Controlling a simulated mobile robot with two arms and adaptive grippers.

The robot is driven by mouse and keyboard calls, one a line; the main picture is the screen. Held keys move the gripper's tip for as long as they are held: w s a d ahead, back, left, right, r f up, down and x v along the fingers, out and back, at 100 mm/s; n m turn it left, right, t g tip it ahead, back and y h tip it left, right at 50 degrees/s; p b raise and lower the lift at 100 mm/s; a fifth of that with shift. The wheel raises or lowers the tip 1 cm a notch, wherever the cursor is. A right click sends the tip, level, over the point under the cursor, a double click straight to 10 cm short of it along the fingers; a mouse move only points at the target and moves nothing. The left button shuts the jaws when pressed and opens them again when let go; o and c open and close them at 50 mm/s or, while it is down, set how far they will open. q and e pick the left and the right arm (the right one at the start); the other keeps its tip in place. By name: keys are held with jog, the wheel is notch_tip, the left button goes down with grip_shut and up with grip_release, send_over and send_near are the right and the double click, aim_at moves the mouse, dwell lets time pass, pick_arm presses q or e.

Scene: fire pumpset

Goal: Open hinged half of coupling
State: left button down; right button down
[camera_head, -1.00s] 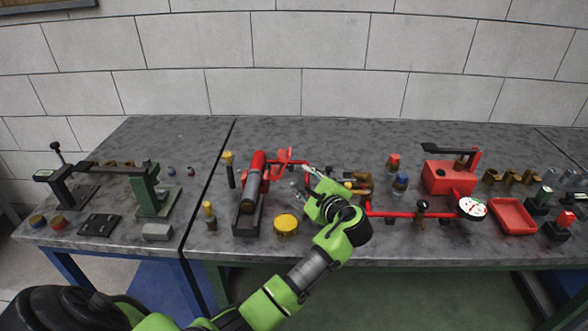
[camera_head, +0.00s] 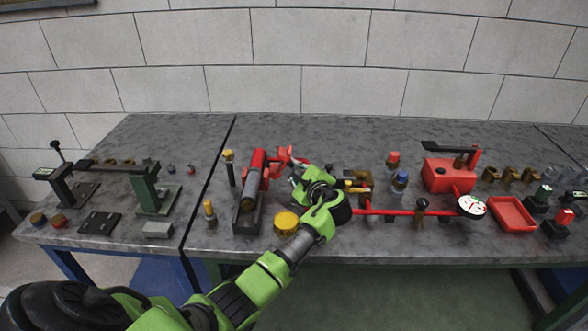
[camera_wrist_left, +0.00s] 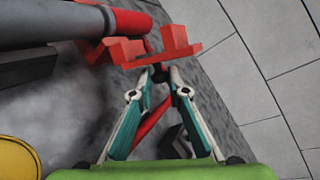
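The red coupling (camera_head: 284,155) is at the far end of a red-and-grey cylinder on the middle table. In the left wrist view it fills the upper middle as a red plate with two raised blocks (camera_wrist_left: 155,50). My left gripper (camera_head: 291,166) reaches in from the right and front of it. In the wrist view its two teal and white fingers (camera_wrist_left: 163,74) converge, with the tips close together at the plate's lower edge. Whether they grip the plate or only stand next to it is unclear. The hinge and its far side are hidden. My right gripper is out of view.
The cylinder (camera_head: 255,171) rests in a dark channel. A yellow disc (camera_head: 286,222) lies in front. A long red pipe (camera_head: 391,212) runs right to a gauge (camera_head: 472,206). The red pump box (camera_head: 447,175) stands beyond. The table behind the coupling is clear.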

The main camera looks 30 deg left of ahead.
pick_arm(q)
jog(key=r+n+h+p, duration=0.1)
jog(key=p, duration=0.2)
jog(key=a+r+n+h+p, duration=0.1)
jog(key=p, duration=0.2)
jog(key=shift+s+a+r+n, duration=0.1)
jog(key=shift+s+r+n, duration=0.1)
jog(key=shift+s+n, duration=0.2)
jog(key=shift+w, duration=0.1)
jog(key=c, duration=2)
grip_release()
jog(key=shift+o, duration=0.2)
jog(key=v, duration=1.2)
jog(key=shift+f, duration=0.1)
